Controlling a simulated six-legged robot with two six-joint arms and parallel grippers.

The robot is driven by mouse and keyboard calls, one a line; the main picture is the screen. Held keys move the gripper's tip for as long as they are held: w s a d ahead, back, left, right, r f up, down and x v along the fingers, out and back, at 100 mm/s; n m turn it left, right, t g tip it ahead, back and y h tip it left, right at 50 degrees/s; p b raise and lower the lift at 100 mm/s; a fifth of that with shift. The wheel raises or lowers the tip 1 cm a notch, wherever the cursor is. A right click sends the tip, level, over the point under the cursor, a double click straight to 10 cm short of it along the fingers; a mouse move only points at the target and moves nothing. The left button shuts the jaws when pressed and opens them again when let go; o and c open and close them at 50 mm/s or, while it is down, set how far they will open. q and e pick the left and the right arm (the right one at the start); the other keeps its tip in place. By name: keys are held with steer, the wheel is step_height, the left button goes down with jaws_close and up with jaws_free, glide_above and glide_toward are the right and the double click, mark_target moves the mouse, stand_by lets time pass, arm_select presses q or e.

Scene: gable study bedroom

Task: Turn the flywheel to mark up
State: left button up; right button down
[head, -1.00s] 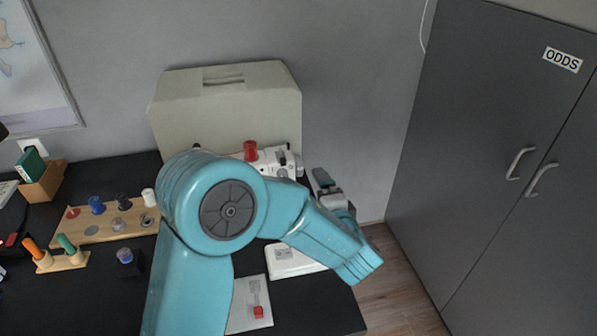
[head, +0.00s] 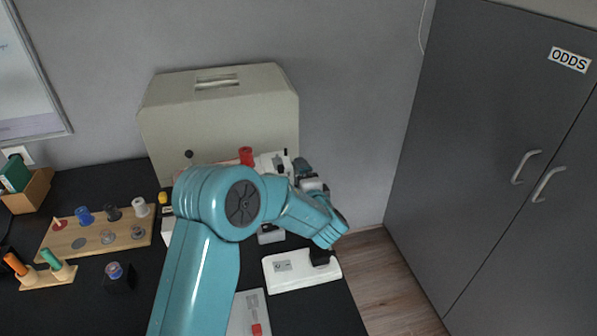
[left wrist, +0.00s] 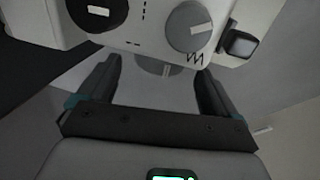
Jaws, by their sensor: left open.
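The white sewing machine (head: 272,163) stands on the dark desk, largely hidden behind my left arm, with a red spool (head: 246,156) on top. My left gripper (head: 308,180) is at its right end, partly hidden by my forearm. In the left wrist view, the open fingers (left wrist: 157,88) stand either side of a grey round part (left wrist: 158,68) jutting from the white body, probably the flywheel. I cannot tell whether they touch it. A small pale mark shows on it; its direction is unclear. A grey zigzag dial (left wrist: 188,27) and a black knob (left wrist: 97,12) are on the body.
A beige case (head: 215,115) stands behind the machine. A white pedal-like block (head: 290,274) and a panel with a red switch (head: 250,312) lie in front. A wooden peg board (head: 98,230) is at left. A grey cupboard (head: 480,150) stands right, beyond open floor.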

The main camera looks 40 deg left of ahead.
arm_select(q)
steer(key=shift+x, duration=1.65)
steer(key=c, duration=1)
steer(key=shift+c, duration=0.2)
